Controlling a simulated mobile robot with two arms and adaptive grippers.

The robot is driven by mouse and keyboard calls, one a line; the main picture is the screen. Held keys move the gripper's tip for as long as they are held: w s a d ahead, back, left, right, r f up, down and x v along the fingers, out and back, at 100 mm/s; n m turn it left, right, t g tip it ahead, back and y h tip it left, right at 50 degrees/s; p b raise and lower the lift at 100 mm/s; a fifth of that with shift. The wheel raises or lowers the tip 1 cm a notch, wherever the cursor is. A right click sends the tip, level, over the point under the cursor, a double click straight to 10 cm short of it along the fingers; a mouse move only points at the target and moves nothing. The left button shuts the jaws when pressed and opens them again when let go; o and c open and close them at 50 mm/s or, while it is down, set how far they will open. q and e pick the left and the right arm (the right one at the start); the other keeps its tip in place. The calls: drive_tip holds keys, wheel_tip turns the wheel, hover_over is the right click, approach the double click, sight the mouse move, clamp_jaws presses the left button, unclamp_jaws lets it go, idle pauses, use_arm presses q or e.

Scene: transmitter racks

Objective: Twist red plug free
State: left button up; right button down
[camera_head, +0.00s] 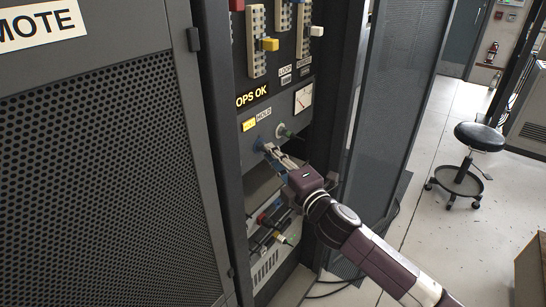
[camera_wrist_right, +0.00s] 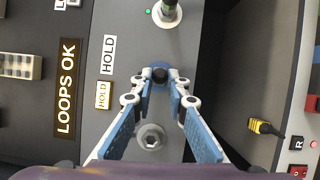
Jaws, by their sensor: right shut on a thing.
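My right gripper (camera_head: 268,150) reaches the rack's front panel. In the right wrist view its fingertips (camera_wrist_right: 160,80) are closed around a small dark plug (camera_wrist_right: 158,70) at a blue-ringed socket. The fingers hide part of the plug, and I cannot make out any red on it. A red plug (camera_head: 262,218) shows in the lower recess of the rack, below my right gripper and apart from it. A red piece (camera_wrist_right: 312,104) is partly cut off at the right edge of the wrist view. My left gripper is not in view.
A green plug (camera_head: 284,131) sits in a socket beside my right gripper. A yellow plug (camera_wrist_right: 262,127) shows in the wrist view. A mesh rack door (camera_head: 385,110) stands open at the right. A stool (camera_head: 478,137) stands on open floor beyond, with dark cables (camera_head: 345,288) near the rack's foot.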

drive_tip(key=c, duration=1.8)
unclamp_jaws()
drive_tip(key=shift+a, duration=0.1)
